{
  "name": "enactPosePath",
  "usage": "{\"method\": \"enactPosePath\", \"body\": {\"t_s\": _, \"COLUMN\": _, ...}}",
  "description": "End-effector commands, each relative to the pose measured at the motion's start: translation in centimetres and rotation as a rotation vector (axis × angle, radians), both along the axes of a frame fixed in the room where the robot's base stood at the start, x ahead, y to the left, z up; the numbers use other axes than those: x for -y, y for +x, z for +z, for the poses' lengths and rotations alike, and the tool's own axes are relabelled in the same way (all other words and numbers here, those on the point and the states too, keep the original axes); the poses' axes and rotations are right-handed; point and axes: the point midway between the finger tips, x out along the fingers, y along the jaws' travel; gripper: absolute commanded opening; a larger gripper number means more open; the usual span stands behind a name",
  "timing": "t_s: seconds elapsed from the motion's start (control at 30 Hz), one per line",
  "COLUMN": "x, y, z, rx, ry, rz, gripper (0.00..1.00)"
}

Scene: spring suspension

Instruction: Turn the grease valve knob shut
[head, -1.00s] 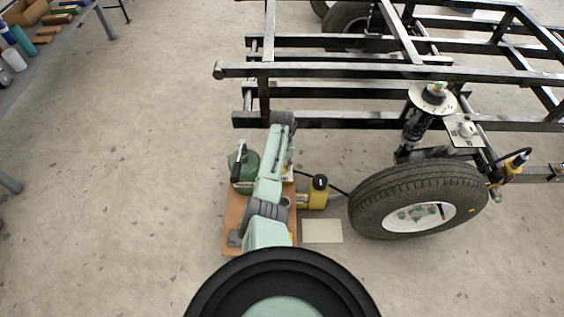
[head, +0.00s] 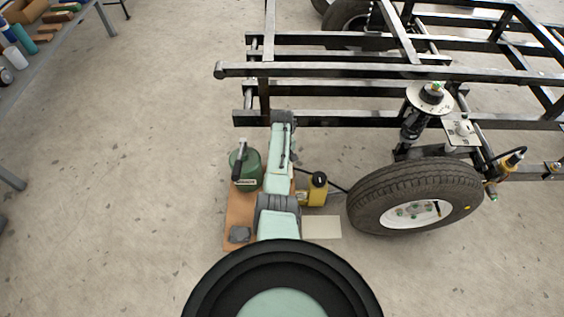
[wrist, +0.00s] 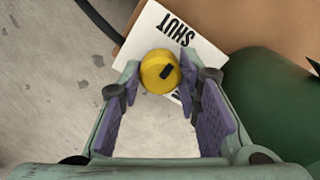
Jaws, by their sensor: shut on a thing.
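The grease valve knob (wrist: 160,72) is round and yellow with a black mark on its top, in the upper middle of the wrist view. A white card (wrist: 152,38) lies beneath it and reads "SHUT"; more lettering is partly covered by the knob and right finger. My gripper (wrist: 159,76) is shut on the knob, one purple-padded finger on each side. In the head view my arm hides the knob and fingers.
A green canister (head: 246,180) stands left of my arm on a brown board (head: 239,205). A yellow pump bottle (head: 318,195) stands to its right, near the tyre (head: 365,210). The black frame (head: 340,120) lies beyond.

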Motion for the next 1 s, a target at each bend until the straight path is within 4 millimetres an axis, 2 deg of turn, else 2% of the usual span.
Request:
{"method": "enactPosePath", "body": {"t_s": 0.47, "x": -0.03, "y": 0.01, "z": 0.03, "rx": 0.000, "ry": 0.000, "rz": 0.017, "gripper": 0.03}}
{"method": "enactPosePath", "body": {"t_s": 0.5, "x": -0.03, "y": 0.01, "z": 0.03, "rx": 0.000, "ry": 0.000, "rz": 0.017, "gripper": 0.31}}
{"method": "enactPosePath", "body": {"t_s": 0.8, "x": -0.02, "y": 0.02, "z": 0.03, "rx": 0.000, "ry": 0.000, "rz": 0.015, "gripper": 0.51}}
{"method": "enactPosePath", "body": {"t_s": 1.0, "x": -0.02, "y": 0.02, "z": 0.03, "rx": 0.000, "ry": 0.000, "rz": 0.015, "gripper": 0.51}}
